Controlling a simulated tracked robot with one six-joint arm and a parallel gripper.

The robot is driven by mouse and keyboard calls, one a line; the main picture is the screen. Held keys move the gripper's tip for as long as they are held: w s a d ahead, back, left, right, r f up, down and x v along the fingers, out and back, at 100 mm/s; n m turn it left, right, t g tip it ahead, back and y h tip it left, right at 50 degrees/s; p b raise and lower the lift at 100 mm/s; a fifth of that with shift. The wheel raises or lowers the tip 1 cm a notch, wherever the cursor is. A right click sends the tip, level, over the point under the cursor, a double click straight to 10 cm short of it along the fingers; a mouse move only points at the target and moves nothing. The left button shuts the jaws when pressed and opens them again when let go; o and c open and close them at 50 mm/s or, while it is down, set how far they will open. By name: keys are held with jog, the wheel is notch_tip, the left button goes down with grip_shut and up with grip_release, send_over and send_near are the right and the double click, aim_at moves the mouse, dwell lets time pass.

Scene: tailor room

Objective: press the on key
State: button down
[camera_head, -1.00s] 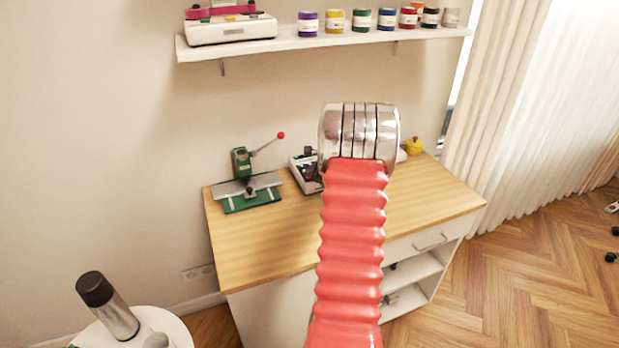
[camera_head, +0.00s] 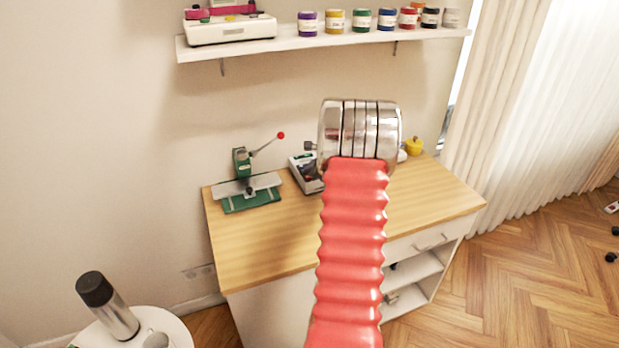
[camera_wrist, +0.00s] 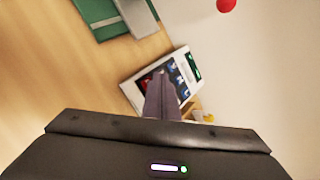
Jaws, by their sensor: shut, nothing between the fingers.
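A white device with a dark panel of coloured keys (camera_head: 304,172) lies on the wooden desk, partly hidden behind my red arm in the head view. The wrist view shows the device (camera_wrist: 128,88) tilted in the picture, with red, blue and green patches on its panel. I cannot tell which key is the on key. My gripper (camera_wrist: 162,82) is shut and empty, its fingers pointing at the device and covering part of its panel. I cannot tell whether the fingertips touch it. In the head view my arm hides the gripper.
A green press (camera_head: 241,162) with a red-knobbed lever stands left of the device. A yellow object (camera_head: 414,146) is at the desk's right back. The wooden desk (camera_head: 265,240) is clear in front. Above, a wall shelf (camera_head: 330,40) holds several jars and a white machine.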

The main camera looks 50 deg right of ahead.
notch_tip(320, 180, up, 5)
dwell(0.7)
dwell(0.7)
